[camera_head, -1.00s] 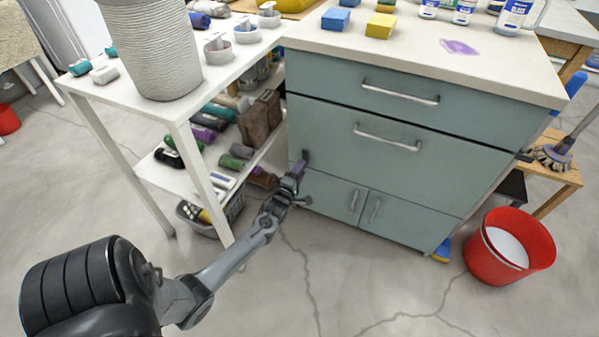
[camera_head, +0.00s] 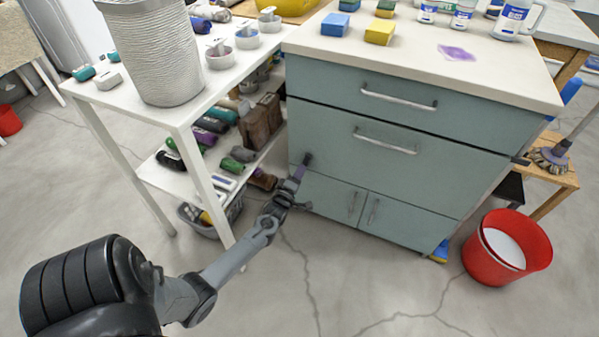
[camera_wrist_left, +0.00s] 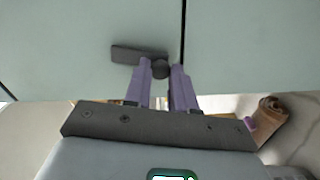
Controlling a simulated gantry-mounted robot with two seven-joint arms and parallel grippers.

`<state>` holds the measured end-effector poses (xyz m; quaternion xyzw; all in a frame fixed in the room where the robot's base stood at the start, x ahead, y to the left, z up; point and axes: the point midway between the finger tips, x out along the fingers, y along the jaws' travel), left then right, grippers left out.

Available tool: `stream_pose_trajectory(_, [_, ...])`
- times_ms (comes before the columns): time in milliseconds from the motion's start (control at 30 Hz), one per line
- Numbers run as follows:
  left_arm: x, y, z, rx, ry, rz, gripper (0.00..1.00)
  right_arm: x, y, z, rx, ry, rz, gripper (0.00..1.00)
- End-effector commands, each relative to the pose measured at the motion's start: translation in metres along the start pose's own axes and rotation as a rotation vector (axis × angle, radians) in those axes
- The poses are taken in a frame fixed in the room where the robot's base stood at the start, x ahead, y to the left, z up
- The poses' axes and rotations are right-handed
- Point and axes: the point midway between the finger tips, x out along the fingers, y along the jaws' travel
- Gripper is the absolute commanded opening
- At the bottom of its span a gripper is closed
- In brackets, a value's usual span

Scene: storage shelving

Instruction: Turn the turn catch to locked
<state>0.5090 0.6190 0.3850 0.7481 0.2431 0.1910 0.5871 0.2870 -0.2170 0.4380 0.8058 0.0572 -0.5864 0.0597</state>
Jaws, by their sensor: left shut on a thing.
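The turn catch is a small dark bar with a round hub (camera_wrist_left: 160,68) on the pale green cabinet front. In the left wrist view its bar (camera_wrist_left: 137,54) points left from the hub, and the hub sits just left of a dark vertical gap in the front. My left gripper (camera_wrist_left: 163,80) has its two purple fingers around the hub, one on each side, shut on it. In the head view the left gripper (camera_head: 300,172) is at the left side of the cabinet (camera_head: 335,145), by the small lower doors; the catch is mostly hidden there. My right gripper is not in view.
A white shelf unit (camera_head: 205,175) with bottles and rolls stands close left of the cabinet. A red bucket (camera_head: 480,265) is on the floor at right. The cabinet's handles (camera_head: 385,141) stick out. The floor in front is clear.

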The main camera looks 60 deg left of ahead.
Motion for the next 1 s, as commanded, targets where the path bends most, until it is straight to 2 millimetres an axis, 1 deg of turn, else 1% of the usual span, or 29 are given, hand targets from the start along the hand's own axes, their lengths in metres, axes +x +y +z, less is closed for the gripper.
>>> stream_pose_trajectory(33, [0.000,0.003,-0.001,0.042,0.000,-0.001,0.00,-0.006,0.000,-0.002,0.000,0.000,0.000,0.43])
stream_pose_trajectory(300, [0.000,0.002,-0.001,0.299,-0.001,-0.002,0.00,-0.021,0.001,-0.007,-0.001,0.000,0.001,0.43])
stream_pose_trajectory(1000, [0.000,0.001,0.000,0.965,-0.002,0.000,0.00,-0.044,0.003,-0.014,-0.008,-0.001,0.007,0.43])
